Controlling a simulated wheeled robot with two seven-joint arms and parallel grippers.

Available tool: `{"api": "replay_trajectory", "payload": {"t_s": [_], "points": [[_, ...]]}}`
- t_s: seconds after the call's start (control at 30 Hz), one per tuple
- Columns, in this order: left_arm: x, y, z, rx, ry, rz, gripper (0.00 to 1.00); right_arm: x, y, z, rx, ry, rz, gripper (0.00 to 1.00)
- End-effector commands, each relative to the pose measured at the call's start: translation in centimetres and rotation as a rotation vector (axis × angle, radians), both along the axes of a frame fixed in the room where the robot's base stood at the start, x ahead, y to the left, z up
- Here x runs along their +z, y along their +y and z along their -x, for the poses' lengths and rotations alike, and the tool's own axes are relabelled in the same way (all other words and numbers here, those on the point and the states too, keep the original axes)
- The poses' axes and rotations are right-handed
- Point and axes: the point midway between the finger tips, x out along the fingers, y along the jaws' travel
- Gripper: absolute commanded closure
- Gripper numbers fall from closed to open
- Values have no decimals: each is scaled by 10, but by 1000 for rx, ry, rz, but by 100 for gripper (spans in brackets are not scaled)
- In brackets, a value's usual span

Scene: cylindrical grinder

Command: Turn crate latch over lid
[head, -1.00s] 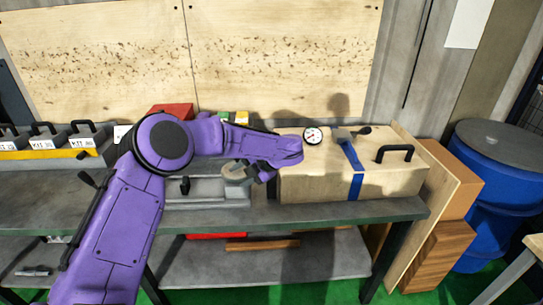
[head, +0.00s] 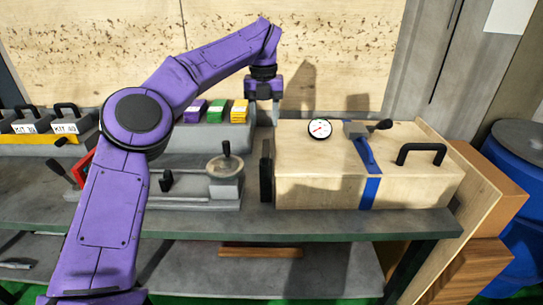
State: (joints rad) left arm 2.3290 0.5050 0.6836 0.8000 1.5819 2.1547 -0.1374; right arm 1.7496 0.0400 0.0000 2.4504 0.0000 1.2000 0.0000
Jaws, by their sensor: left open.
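A pale wooden crate (head: 310,187) with a flat lid stands at the right of the bench. A grey latch with a black knob (head: 381,125) sits on top, towards the back of the lid, at the upper end of a blue band (head: 371,191). I cannot tell exactly how far the latch reaches over the lid. My left gripper (head: 263,115) points down behind the crate's back left corner, well left of the latch. It is open, with nothing seen between its fingers. My right gripper is not in view.
A round dial (head: 320,129) and a black handle (head: 421,153) are on the crate. A dark upright piece (head: 265,171) stands at its left side. Left of it is a grey fixture with a round disc (head: 225,167). Coloured blocks (head: 216,111) sit behind. A blue barrel (head: 520,180) is far right.

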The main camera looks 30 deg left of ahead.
Motion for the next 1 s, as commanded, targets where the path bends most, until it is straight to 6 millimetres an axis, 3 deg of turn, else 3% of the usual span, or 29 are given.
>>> {"api": "replay_trajectory", "payload": {"t_s": [0.2,0.5,0.63,0.9,1.0], "points": [[-37,1,1,0,5,1,51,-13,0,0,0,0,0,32],[-96,1,0,0,6,-1,51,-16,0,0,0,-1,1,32],[-107,0,0,0,4,-2,51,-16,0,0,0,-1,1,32],[-109,-1,-1,-1,2,-2,51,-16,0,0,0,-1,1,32],[-109,0,-1,-1,2,-2,84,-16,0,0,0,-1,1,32]]}}
